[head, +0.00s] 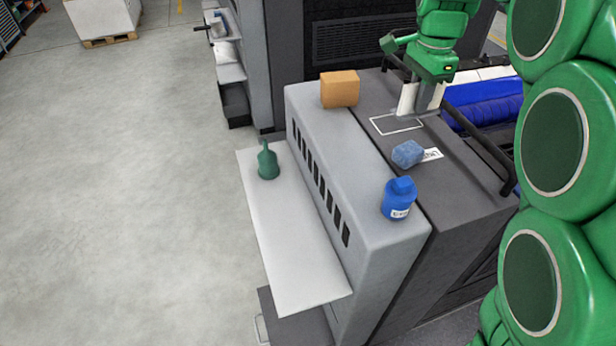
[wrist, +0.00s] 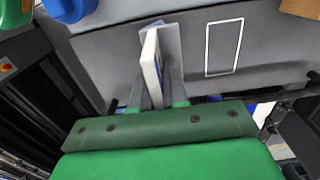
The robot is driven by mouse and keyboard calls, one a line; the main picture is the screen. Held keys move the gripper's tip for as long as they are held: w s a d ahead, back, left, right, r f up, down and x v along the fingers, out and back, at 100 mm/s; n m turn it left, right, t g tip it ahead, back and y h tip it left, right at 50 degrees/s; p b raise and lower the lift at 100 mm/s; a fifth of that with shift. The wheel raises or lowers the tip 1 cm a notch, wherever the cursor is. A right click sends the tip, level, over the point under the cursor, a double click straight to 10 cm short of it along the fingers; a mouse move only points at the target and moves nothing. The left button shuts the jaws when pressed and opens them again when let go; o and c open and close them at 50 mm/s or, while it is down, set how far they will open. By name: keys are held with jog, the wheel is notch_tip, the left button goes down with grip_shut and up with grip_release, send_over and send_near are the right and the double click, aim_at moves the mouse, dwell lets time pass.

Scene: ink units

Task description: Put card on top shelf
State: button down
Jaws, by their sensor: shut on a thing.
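My gripper (head: 421,108) hangs low over the dark top of the ink unit, close to the white outlined rectangle (head: 397,125). In the wrist view my gripper (wrist: 160,88) is shut on a thin, pale, flat thing that looks like the card (wrist: 151,62), held on edge. The fingers hide part of it, and I cannot tell whether it touches the surface. A white ledge (head: 285,265) runs along the unit's left side, lower than the top. A dark lower step (head: 283,322) shows under it. I cannot tell which surface is the top shelf.
A dark rail (head: 480,150) borders the right side.

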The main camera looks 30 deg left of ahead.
jog(key=shift+r, duration=2.45)
jog(key=s+a+n, duration=0.5)
jog(key=s+a, duration=0.2)
jog(key=s, duration=0.6)
jog(key=s+a+n, duration=0.4)
jog(key=s+a, duration=0.3)
jog(key=s, duration=0.6)
jog(key=shift+w+a+f, duration=0.1)
jog(key=shift+w+f, duration=0.05)
jog(key=shift+f, duration=6.55)
jog(key=shift+w+a+f, duration=0.1)
jog(key=shift+w+f, duration=0.1)
jog(key=shift+f, duration=6.55)
jog(key=shift+w+f, duration=0.15)
jog(key=shift+f, duration=6.55)
jog(key=shift+f, duration=0.1)
jog(key=c, duration=1.1)
grip_release()
jog(key=shift+c, duration=0.2)
notch_tip(320, 180, up, 12)
